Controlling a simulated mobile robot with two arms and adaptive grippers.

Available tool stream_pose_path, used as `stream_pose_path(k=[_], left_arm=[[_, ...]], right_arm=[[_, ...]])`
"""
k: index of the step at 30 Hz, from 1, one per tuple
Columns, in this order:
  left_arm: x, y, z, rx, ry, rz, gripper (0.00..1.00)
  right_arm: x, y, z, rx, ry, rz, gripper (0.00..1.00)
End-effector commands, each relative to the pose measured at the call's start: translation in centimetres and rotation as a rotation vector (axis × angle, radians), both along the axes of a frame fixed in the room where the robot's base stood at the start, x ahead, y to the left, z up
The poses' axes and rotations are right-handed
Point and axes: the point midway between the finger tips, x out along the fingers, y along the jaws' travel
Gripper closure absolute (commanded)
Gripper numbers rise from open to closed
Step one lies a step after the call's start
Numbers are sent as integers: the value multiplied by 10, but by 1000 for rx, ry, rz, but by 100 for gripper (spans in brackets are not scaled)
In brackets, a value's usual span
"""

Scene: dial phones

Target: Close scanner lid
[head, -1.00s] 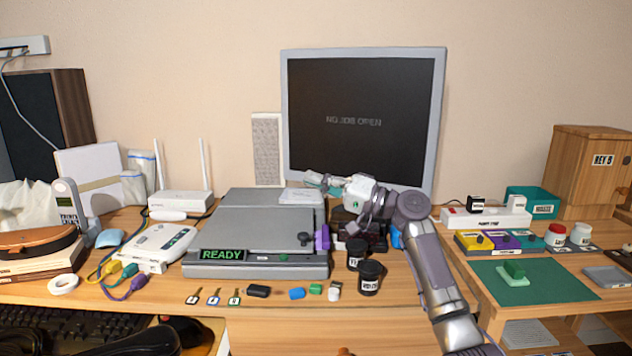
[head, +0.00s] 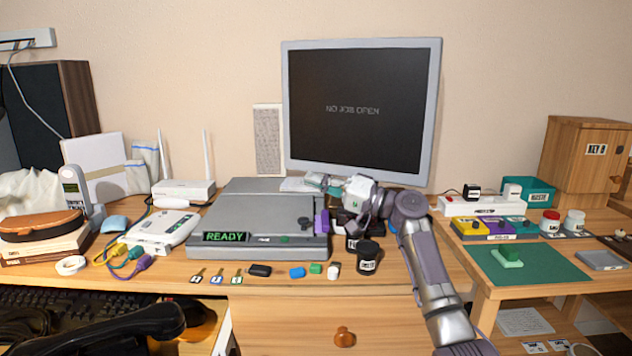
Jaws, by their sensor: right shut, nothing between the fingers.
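The grey scanner (head: 258,253) stands on the desk, with a green READY display (head: 225,237) on its front. Its grey lid (head: 255,205) looks lowered onto the body; I cannot tell whether it is fully seated. A purple part (head: 321,222) sticks up at the scanner's right side. My left gripper is not in view.
Black jars (head: 367,258) stand right of the scanner, close to my right arm. A white router (head: 184,190) and a white device (head: 160,232) are to the left. The monitor (head: 360,110) stands behind.

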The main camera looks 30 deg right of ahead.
Motion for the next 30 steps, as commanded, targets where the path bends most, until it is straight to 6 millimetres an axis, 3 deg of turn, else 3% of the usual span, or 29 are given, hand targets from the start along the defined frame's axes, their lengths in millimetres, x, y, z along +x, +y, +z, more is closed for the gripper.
stream_pose_path(k=[5, 19, 30], left_arm=[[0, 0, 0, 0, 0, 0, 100], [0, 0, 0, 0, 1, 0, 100], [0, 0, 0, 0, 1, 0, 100]], right_arm=[[0, 0, 8, 0, -2, 1, 100], [0, 0, 88, -2, -3, 0, 100], [0, 0, 100, -1, 1, 0, 100]])
